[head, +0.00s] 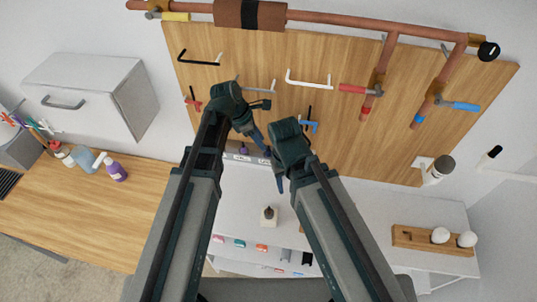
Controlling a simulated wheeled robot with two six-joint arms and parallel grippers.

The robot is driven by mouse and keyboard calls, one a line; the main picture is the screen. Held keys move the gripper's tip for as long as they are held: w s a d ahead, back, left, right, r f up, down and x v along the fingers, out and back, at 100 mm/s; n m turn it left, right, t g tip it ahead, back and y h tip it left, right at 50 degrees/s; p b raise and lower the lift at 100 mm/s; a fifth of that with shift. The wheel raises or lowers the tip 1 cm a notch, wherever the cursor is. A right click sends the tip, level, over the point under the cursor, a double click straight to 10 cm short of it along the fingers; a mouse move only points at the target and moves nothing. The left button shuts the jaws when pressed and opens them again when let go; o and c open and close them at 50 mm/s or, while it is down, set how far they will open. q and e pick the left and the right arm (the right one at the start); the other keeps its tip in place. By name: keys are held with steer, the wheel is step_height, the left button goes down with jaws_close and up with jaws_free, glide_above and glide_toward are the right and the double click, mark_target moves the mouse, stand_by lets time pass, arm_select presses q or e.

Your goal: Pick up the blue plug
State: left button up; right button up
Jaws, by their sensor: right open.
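I cannot single out a blue plug with certainty. A small teal-blue piece (239,243) lies in a row of small coloured pieces low in the middle; it is too small to identify. My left gripper (264,123) is raised in front of the wooden wall board, its fingers apart and nothing seen between them. My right gripper (292,172) is a little lower and to the right, open and empty, above the white surface. Both grippers are well above the small pieces and touch none of them.
A wooden board (340,110) carries hooks and copper pipes (340,19) with red and blue handles. Bottles (113,170) stand on the wooden counter (110,225) at left, under a white cabinet (85,95). A wooden holder (420,238) with white bulbs sits at right.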

mark_target(269, 153)
arm_select(q)
steer(key=shift+b+x, duration=0.7)
steer(key=shift+x, duration=0.45)
steer(key=b+x, duration=0.1)
steer(key=x, duration=0.1)
steer(key=b+x, duration=0.2)
steer(key=shift+w+d+b, duration=0.2)
steer(key=shift+w+b, duration=0.05)
steer(key=shift+b, duration=0.05)
steer(key=shift+r, duration=0.1)
arm_select(e)
step_height(269, 153, down, 6)
steer(key=shift+w+r, duration=0.1)
steer(key=shift+r, duration=0.15)
arm_select(q)
jaws_close()
